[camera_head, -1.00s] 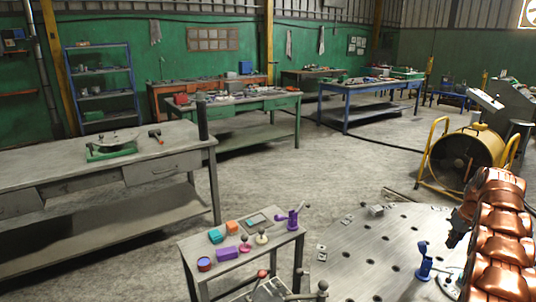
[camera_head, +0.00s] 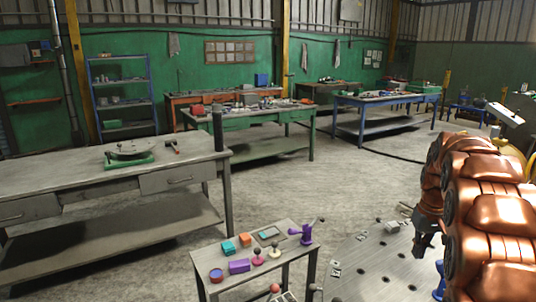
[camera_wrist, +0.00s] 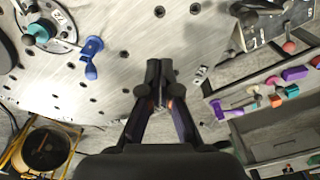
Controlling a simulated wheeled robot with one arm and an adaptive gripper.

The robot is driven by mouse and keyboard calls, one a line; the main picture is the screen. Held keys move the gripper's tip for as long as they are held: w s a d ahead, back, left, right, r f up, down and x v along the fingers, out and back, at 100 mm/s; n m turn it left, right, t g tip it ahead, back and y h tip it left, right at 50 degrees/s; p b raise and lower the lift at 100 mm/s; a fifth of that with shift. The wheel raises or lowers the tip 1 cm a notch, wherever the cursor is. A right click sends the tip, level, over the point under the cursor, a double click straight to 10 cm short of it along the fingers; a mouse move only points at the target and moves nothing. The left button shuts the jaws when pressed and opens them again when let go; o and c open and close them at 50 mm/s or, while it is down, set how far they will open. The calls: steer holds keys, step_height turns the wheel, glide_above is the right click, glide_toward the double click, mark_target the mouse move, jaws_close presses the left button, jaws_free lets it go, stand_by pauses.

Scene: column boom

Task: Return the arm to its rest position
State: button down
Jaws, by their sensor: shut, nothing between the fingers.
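My copper-coloured arm (camera_head: 485,200) stands at the right of the head view, folded close to the camera. My gripper (camera_wrist: 158,88) shows in the wrist view with its dark fingers together and nothing between them. It is above the grey perforated metal table (camera_wrist: 120,30), apart from the things on it. In the head view the gripper (camera_head: 424,243) hangs dark below the arm, small and partly hidden by it.
A small side table (camera_head: 222,260) holds several coloured pieces and a purple clamp (camera_head: 303,235). A blue clamp (camera_wrist: 91,56) stands on the perforated table. A grey workbench (camera_head: 60,190) is at left. Open floor (camera_head: 330,190) lies behind.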

steer(key=s+a+r+g, duration=0.1)
steer(key=s+a+r, duration=0.1)
steer(key=s+a, duration=1.5)
steer(key=s+a+f, duration=0.2)
steer(key=s+a, duration=0.2)
steer(key=s, duration=0.5)
steer(key=s+a+f+n+g, duration=0.1)
steer(key=s+a, duration=0.4)
steer(key=s, duration=0.5)
steer(key=shift+f, duration=0.8)
steer(key=shift+s+d, duration=0.1)
steer(key=shift+d, duration=0.05)
